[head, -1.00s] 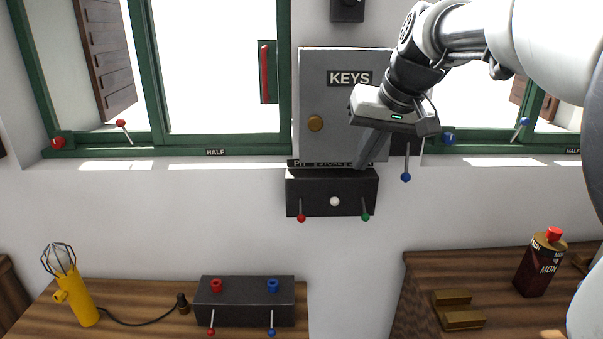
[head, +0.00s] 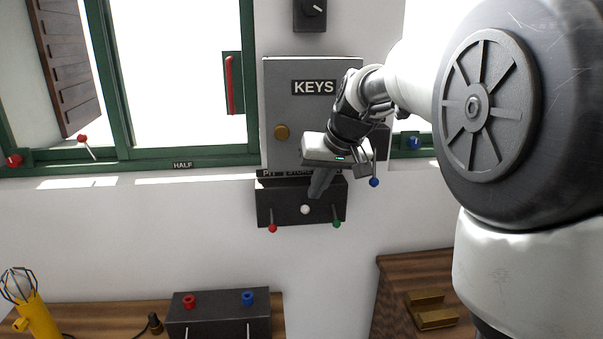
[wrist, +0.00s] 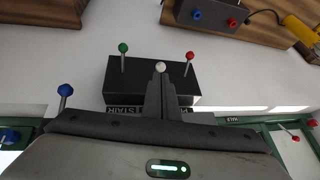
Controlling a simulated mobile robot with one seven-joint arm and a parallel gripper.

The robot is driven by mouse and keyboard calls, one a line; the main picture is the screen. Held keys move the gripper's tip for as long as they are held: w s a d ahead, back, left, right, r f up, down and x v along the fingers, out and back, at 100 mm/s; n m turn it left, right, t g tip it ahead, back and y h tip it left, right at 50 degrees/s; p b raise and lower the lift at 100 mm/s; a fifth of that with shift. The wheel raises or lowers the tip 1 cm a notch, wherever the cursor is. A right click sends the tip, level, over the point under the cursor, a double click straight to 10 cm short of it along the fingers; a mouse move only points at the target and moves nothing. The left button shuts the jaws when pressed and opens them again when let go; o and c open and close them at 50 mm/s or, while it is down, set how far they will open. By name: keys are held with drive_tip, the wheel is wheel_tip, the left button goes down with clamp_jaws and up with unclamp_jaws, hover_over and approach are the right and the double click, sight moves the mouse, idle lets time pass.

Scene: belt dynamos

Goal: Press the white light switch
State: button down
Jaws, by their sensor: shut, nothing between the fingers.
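The white light switch (head: 305,209) is a small white-tipped knob at the middle of a black switch box (head: 265,206) on the wall. A red-tipped lever (head: 272,228) is left of it and a green-tipped lever (head: 337,223) right of it. My gripper (head: 315,196) is shut and empty, its fingers slanting down to just above and right of the white knob in the head view. In the wrist view the fingertips (wrist: 160,70) overlap the lower edge of the white knob (wrist: 160,66); I cannot tell whether they touch.
A grey KEYS cabinet (head: 300,118) is directly above the box, partly behind my arm. A blue-tipped lever (head: 375,182) stands close right of my gripper. Below are a dark box with red and blue sockets (head: 220,312) and a yellow lamp (head: 38,316). The wall below the switch box is clear.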

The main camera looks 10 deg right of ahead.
sight(307, 208)
drive_tip(key=x, duration=0.5)
drive_tip(key=shift+f, duration=0.15)
